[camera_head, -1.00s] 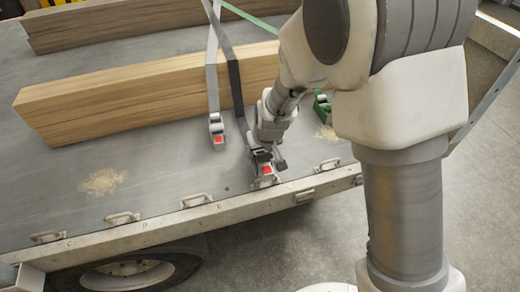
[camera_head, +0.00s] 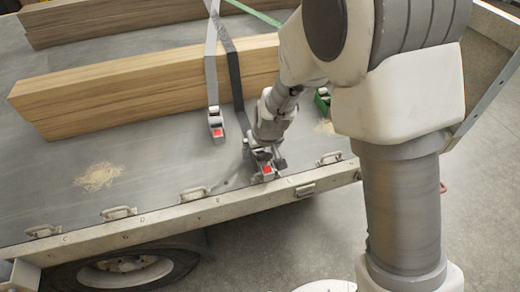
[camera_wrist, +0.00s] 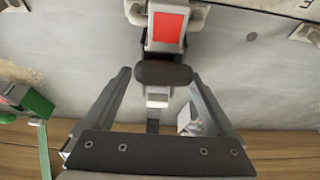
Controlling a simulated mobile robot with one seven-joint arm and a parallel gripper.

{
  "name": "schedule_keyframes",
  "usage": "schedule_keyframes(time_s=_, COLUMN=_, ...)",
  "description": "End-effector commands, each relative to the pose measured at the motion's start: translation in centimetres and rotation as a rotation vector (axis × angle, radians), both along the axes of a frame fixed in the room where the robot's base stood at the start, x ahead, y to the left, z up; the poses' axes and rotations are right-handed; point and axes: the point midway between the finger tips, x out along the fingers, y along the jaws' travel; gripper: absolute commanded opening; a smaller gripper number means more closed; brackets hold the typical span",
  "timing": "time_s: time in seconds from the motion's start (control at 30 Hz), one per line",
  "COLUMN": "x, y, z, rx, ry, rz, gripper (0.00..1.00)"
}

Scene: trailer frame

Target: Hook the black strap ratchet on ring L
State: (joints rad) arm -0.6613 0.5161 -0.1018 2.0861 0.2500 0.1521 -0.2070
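The black strap ratchet (camera_head: 267,170), grey with a red label, is at the trailer's near edge; it also shows in the wrist view (camera_wrist: 168,27). My gripper (camera_head: 263,153) is above it. In the wrist view, my two fingers (camera_wrist: 161,76) close in on both ends of its dark handle and appear to hold it. The black strap (camera_head: 234,80) runs back over the beam. A metal ring (camera_wrist: 199,17) shows partly behind the ratchet's far end; whether it is hooked there is hidden. The edge letters are too small to identify ring L.
A grey strap's ratchet (camera_head: 216,127) lies to the left, and a green ratchet (camera_head: 322,101) to the right. Wooden beams (camera_head: 120,97) cross the bed behind. Other rings (camera_head: 194,195) line the edge (camera_head: 150,232). The bed at left is clear apart from sawdust (camera_head: 97,176).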

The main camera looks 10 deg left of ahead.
Motion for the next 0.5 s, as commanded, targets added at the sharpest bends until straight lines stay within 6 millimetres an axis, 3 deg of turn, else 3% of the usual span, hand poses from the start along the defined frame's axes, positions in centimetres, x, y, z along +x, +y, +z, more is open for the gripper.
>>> schedule_keyframes(time_s=0.27, x=-0.2, y=-0.1, z=0.5, rx=-0.001, ry=0.002, rz=0.001, gripper=0.91)
schedule_keyframes(time_s=0.5, x=-1.5, y=-0.9, z=4.8, rx=0.002, ry=-0.001, rz=0.001, gripper=0.91)
